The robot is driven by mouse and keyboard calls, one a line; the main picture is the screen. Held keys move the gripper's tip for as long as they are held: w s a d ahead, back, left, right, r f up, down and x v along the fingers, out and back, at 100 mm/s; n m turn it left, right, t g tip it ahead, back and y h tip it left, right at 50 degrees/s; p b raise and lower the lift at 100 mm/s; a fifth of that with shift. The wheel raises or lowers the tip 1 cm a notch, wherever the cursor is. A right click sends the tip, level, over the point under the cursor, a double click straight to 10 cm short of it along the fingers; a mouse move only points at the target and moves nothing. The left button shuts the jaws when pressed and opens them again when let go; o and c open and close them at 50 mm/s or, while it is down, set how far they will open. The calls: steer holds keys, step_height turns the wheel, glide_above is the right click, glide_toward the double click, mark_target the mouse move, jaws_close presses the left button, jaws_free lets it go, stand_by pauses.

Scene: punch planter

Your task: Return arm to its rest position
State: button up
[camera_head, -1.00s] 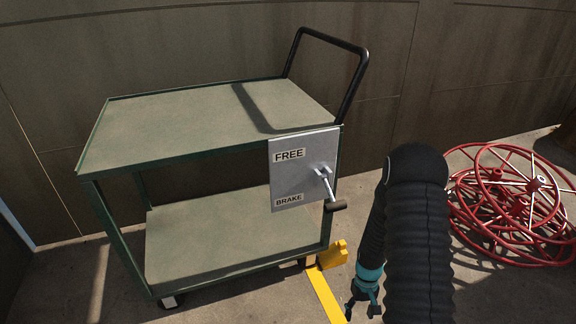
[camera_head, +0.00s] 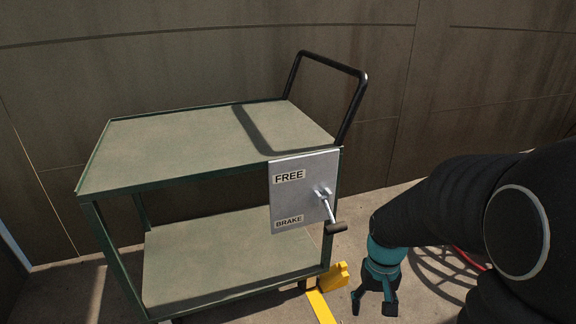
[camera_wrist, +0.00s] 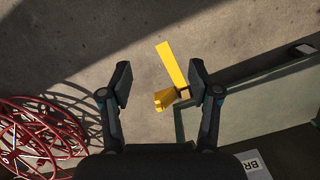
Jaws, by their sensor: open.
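My gripper (camera_head: 375,303) hangs at the lower right of the head view, to the right of the cart, with its fingers pointing down. It is open and empty; in the wrist view its two fingers (camera_wrist: 161,84) stand wide apart over the floor. My dark arm comes in from the right edge of the head view and covers part of the scene. The green cart (camera_head: 200,150) stands at left with two bare shelves. On its side a grey plate (camera_head: 290,195) reads FREE above and BRAKE below. The plate's lever (camera_head: 328,208) points down toward BRAKE.
A yellow piece (camera_head: 322,305) lies on the floor by the cart's near right corner; it also shows in the wrist view (camera_wrist: 172,66). Red wheels or reels (camera_wrist: 38,135) lie on the floor, mostly hidden by my arm in the head view. A wall (camera_head: 200,60) runs behind.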

steer(key=s+a+r+t, duration=0.1)
steer(key=s+r+t, duration=0.2)
steer(key=s+r, duration=0.2)
steer(key=s+a+r+t, duration=0.2)
steer(key=s+r+t, duration=0.1)
steer(key=r, duration=0.9)
steer(key=shift+s+r+n+t, duration=0.15)
steer(key=shift+s+n+t, duration=0.2)
steer(key=shift+s, duration=0.5)
